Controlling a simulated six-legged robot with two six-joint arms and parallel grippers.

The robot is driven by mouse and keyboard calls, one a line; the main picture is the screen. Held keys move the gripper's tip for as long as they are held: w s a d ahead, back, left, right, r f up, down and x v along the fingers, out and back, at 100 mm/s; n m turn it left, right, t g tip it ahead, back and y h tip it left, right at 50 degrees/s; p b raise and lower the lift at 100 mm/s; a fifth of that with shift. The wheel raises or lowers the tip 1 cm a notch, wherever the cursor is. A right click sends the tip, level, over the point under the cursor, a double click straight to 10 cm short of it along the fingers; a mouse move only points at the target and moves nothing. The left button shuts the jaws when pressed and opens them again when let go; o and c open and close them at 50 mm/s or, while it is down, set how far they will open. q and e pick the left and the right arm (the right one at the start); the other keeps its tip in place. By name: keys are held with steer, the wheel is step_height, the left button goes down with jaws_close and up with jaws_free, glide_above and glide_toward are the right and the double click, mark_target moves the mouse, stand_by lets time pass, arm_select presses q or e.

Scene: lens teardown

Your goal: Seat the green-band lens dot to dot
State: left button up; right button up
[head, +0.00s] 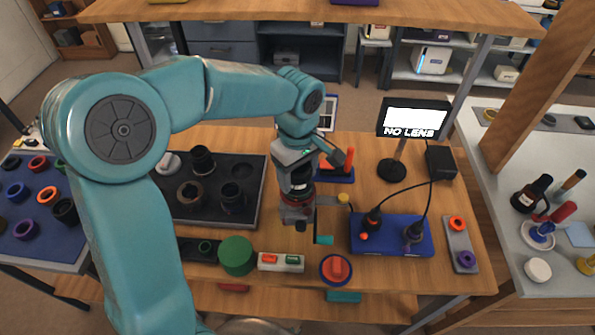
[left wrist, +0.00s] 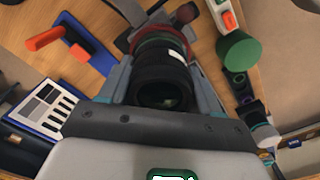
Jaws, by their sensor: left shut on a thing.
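My left gripper (head: 298,186) is shut on a black lens barrel (left wrist: 162,80), which fills the space between its fingers in the left wrist view. A red ring (left wrist: 160,42) shows around the far end of the lens; I cannot tell whether the lens touches the mount. The screen (head: 413,118) reads "NO LENS". My right gripper is not in view.
A dark tray (head: 255,215) with several black lens parts lies left of the mount. A green cylinder (head: 237,255), a white two-button box (head: 281,262) and a red-topped disc (head: 336,269) stand in front. A blue cabled box (head: 391,236) is at right.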

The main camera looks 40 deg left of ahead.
arm_select(q)
steer(key=shift+f, duration=0.1)
stand_by(0.3)
steer(key=o, duration=1.4)
steer(key=shift+c, duration=0.2)
step_height(320, 180, up, 16)
steer(key=shift+p, duration=0.4)
